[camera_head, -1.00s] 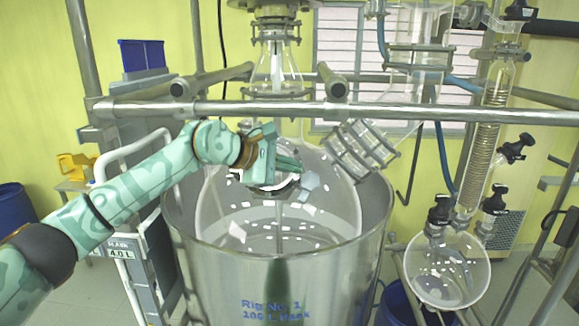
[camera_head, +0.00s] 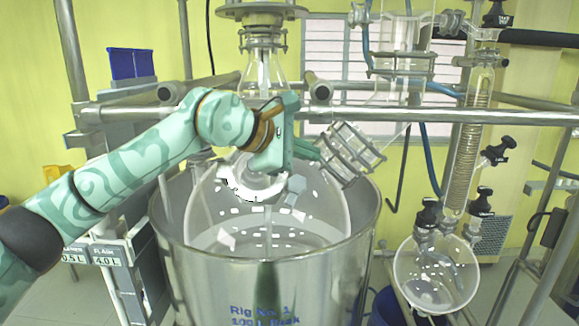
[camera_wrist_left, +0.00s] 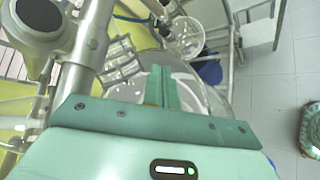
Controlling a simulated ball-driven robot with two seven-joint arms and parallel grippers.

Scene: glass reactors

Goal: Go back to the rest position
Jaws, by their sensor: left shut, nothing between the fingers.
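My left gripper (camera_head: 308,153) is above the big glass reactor vessel (camera_head: 210,210), in front of the clamped glass neck (camera_head: 343,155). Its fingers are together with nothing between them. My left arm comes in from the left and passes over the rim of the steel pot (camera_head: 270,275). My right gripper is in neither current view.
A horizontal steel bar (camera_head: 430,115) runs across just behind and above my arm. A glass column (camera_head: 470,140) and a round receiving flask (camera_head: 436,275) stand at the right. A blue bin (camera_head: 131,63) is at the back left. Open floor (camera_wrist_left: 285,80) shows in the wrist view.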

